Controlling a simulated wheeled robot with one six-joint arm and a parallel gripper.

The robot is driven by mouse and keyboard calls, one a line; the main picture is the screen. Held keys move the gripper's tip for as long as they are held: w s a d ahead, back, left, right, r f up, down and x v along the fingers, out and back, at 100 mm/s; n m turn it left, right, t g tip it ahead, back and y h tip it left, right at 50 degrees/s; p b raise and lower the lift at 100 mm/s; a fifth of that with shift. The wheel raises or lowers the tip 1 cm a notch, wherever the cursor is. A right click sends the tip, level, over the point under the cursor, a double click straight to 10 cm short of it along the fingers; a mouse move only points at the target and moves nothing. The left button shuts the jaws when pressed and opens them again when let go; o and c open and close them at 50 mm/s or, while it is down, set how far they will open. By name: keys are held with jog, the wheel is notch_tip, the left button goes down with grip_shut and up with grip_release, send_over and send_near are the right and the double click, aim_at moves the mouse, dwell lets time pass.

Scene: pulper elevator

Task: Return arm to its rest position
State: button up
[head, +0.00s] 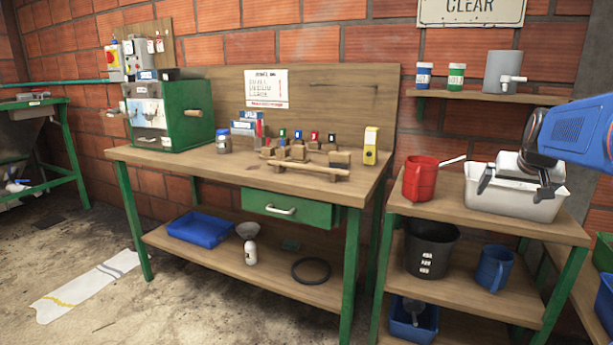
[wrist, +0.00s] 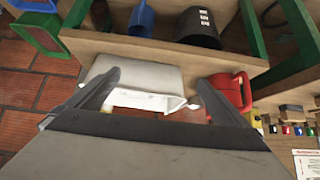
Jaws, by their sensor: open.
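My blue arm (head: 577,132) reaches in from the right edge in the head view. My gripper (head: 515,183) is over the light grey tub (head: 510,206) on the right shelf unit. In the wrist view my gripper (wrist: 155,95) has its two dark fingers spread wide, with the grey tub (wrist: 150,72) and a white piece (wrist: 150,101) showing between them. I see nothing held between the fingers. I cannot tell whether the fingers touch the tub.
A red jug (head: 420,180) stands close left of the tub. A black bucket (head: 430,248) and a blue jug (head: 494,268) sit on the shelf below. A wall shelf (head: 470,96) with cans is above. The workbench (head: 240,175) is at left, beyond a narrow gap.

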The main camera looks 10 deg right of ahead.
jog(key=s+a+f+n+y, duration=0.1)
jog(key=s+a+f, duration=0.15)
jog(key=a, duration=0.45)
jog(key=s+a+f+n+y, duration=0.1)
jog(key=s+a+f, duration=0.15)
jog(key=a, duration=0.35)
jog(key=s+a+f+n+y, duration=0.1)
jog(key=s+a+f, duration=0.1)
jog(key=s+a, duration=0.35)
jog(key=s+a+f+n+g+y, duration=0.1)
jog(key=s+a+f+n+g, duration=0.1)
jog(key=s+a+f, duration=0.9)
jog(key=shift+s+a+n+g, duration=0.3)
jog(key=shift+s+a+n, duration=0.3)
jog(key=shift+s+a, duration=0.55)
